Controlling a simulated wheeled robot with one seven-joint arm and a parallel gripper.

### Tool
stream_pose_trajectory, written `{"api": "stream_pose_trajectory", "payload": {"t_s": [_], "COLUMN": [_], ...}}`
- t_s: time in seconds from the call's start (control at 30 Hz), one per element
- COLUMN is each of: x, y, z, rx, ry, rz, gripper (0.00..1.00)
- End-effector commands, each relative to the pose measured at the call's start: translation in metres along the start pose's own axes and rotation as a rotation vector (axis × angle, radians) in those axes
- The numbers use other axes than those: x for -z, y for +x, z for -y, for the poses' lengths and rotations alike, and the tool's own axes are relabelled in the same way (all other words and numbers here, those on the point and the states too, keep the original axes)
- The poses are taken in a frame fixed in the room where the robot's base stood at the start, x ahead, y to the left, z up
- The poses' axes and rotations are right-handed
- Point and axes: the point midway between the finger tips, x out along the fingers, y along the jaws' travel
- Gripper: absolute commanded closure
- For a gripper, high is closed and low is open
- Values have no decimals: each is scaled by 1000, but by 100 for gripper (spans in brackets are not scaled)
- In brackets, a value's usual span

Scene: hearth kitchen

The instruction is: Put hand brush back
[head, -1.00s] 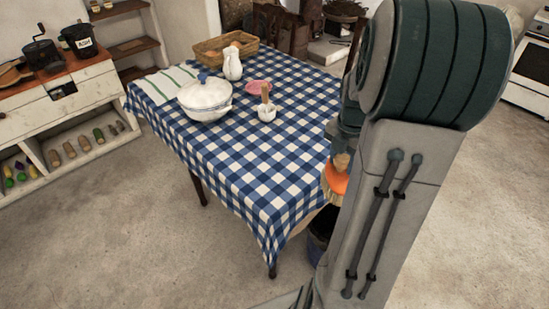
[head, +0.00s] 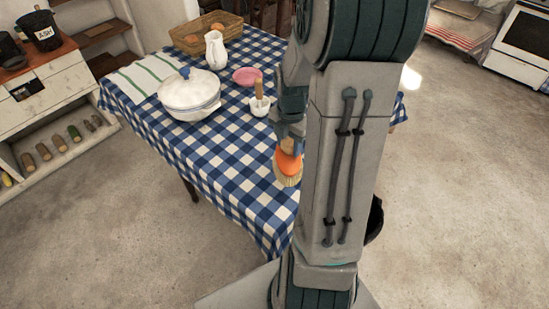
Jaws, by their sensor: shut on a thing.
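The hand brush (head: 288,166) has an orange head with pale bristles pointing down. My gripper (head: 290,143) is shut on its wooden handle, which shows only in part. The brush is in front of the blue checked cloth in the head view, near the table's right front part; I cannot tell its exact height above the cloth. My own arm hides the area to the right of the brush and part of the gripper.
The table (head: 225,165) bears a white tureen (head: 189,93), a white jug (head: 215,50), a pink dish (head: 247,76), a mortar with pestle (head: 260,105) and a wicker basket (head: 205,33). A dark bucket (head: 375,220) is partly behind my arm. Floor at right is clear.

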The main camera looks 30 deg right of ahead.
Motion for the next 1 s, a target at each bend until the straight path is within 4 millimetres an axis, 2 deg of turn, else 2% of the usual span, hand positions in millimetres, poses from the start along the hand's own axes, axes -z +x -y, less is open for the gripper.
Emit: {"api": "stream_pose_trajectory", "payload": {"t_s": [0.03, 0.2, 0.3, 0.53, 0.97, 1.0], "x": [9, 22, 25, 25, 24, 24], "y": [6, 16, 23, 54, 61, 61], "z": [-7, -20, -22, -21, -22, -22], "rx": [1, 0, 1, 2, 0, 0], "ry": [-7, -8, -7, -9, -7, -7], "rz": [-3, 0, -1, -2, 0, 0], "gripper": [78, 78, 78, 78, 78, 54]}}
